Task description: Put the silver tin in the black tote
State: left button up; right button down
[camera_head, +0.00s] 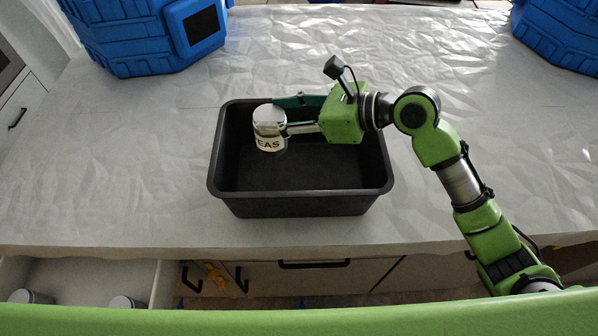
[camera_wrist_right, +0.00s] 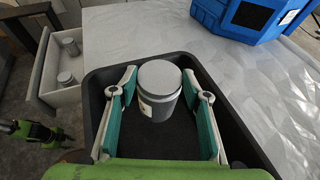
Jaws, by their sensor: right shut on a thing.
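The silver tin (camera_head: 269,117) has a plain silver lid and a pale label with dark letters ending in "EAS". It is upright over the left part of the black tote (camera_head: 290,208), inside its rim outline. My right gripper (camera_head: 287,129) reaches in from the right and is shut on the tin. The right wrist view shows the tin (camera_wrist_right: 160,90) between the two green-padded fingers, with the tote floor below. I cannot tell whether the tin's base touches the floor.
The tote stands on a pale, crinkled worktop (camera_head: 130,190). Blue crates stand at the back left (camera_head: 150,40) and back right (camera_head: 560,35). An open drawer (camera_head: 85,275) at the front left holds silver-lidded tins (camera_head: 30,297). The worktop left of the tote is clear.

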jog(key=shift+f+b, duration=0.65)
jog(key=shift+f, duration=0.15)
jog(key=shift+f+b, duration=0.4)
jog(key=shift+b, duration=0.05)
jog(key=shift+w+f, duration=0.1)
jog(key=shift+f, duration=0.1)
notch_tip(320, 180, down, 10)
jog(key=shift+w+p, duration=0.1)
jog(key=shift+p, duration=0.2)
jog(key=c, duration=1.2)
grip_release()
jog(key=shift+f, duration=0.15)
jog(key=shift+o, duration=0.2)
